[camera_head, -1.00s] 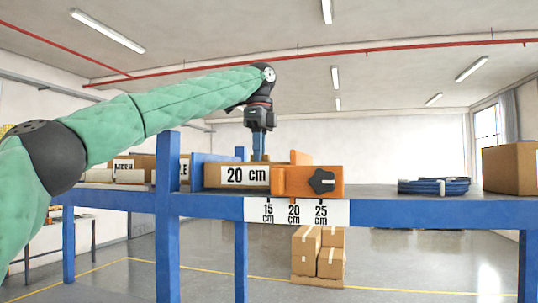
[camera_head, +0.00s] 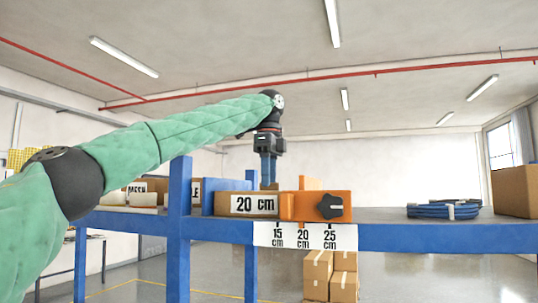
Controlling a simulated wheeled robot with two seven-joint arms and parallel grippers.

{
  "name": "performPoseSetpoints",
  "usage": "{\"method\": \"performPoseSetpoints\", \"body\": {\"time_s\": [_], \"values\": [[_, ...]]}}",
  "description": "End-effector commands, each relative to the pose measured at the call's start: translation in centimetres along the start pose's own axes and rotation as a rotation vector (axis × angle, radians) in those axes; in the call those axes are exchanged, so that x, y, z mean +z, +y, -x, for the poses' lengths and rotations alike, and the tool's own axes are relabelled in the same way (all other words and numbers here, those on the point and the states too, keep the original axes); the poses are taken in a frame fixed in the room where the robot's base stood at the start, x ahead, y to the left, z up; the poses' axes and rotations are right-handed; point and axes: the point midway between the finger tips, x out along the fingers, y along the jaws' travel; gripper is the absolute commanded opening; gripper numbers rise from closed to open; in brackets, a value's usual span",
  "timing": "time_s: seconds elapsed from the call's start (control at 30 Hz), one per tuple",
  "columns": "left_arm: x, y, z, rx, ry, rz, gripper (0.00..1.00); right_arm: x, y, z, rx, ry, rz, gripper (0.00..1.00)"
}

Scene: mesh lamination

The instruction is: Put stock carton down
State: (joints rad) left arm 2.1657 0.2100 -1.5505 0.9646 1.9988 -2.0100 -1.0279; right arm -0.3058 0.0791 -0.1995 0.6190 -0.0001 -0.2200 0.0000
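A carton labelled "20 cm" (camera_head: 232,206) sits on the blue shelf, with an orange block with a black knob (camera_head: 300,207) at its right end. My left gripper (camera_head: 268,184) points straight down behind the carton's front face. Its fingertips are hidden low down behind the label and the orange block, so I cannot see what is between them. My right gripper is not in view.
The blue shelf (camera_head: 420,236) carries a scale strip marked 15, 20 and 25 cm (camera_head: 303,236). Blue coiled cable (camera_head: 443,210) and a brown box (camera_head: 515,191) are at the right. Stacked cartons (camera_head: 331,274) stand on the floor beyond. The shelf between orange block and cable is clear.

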Motion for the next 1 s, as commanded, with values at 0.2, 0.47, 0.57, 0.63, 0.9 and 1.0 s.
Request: {"method": "performPoseSetpoints", "body": {"time_s": [0.2,0.47,0.57,0.63,0.9,1.0], "values": [[-0.1,0.1,3.1,-0.004,-0.003,0.002,0.36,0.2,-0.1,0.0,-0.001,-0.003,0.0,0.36],[-0.1,0.1,6.6,-0.005,-0.004,0.003,0.36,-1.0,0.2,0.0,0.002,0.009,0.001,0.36],[-0.1,0.0,7.3,-0.001,-0.004,0.003,0.36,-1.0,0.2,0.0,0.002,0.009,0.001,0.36],[-0.1,0.0,7.9,0.0,-0.004,0.003,0.36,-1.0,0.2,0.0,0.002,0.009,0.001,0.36],[0.0,-0.1,9.3,0.005,-0.003,0.002,0.36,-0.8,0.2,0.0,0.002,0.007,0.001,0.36],[-0.1,-0.1,9.6,0.008,-0.003,0.002,0.36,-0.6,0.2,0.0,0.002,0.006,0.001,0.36]]}}
